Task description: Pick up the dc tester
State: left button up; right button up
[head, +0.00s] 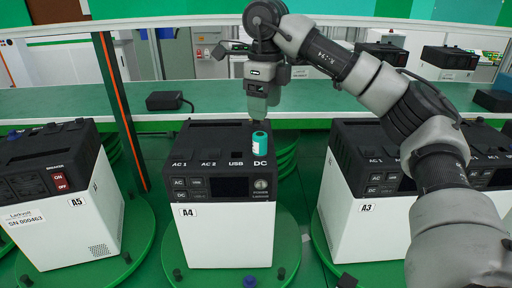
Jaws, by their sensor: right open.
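The dc tester (260,142) is a small teal cylinder with a white label band. It stands upright on the top of the box marked A4 (222,236), at the right, just behind the printed "DC". My right gripper (258,113) points down directly above the tester, its jaws open. Its fingertips are at or just above the tester's top; I cannot tell whether they touch it. My left gripper is not in view.
Box A4 stands on a green round turntable (177,256). Box A5 (75,220) is at the left and box A3 (358,228) at the right, partly hidden by my right arm. A green bench (215,97) with a black adapter (165,100) runs behind.

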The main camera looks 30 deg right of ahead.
aim_at(260, 134)
notch_tip(260, 134, down, 5)
jog(key=shift+f+p, duration=0.1)
jog(key=shift+p, duration=0.45)
jog(key=shift+a+f+p, duration=0.1)
jog(key=shift+f+p, duration=0.2)
jog(key=shift+f, duration=0.05)
jog(key=f+p, duration=0.1)
jog(key=f, duration=0.2)
jog(key=shift+w+a+f+p, duration=0.1)
jog(key=shift+a+f+p, duration=0.2)
jog(key=shift+a+p, duration=0.1)
jog(key=shift+f, duration=0.5)
jog(key=c, duration=1.1)
jog(key=shift+c, duration=0.2)
jog(key=shift+r, duration=0.15)
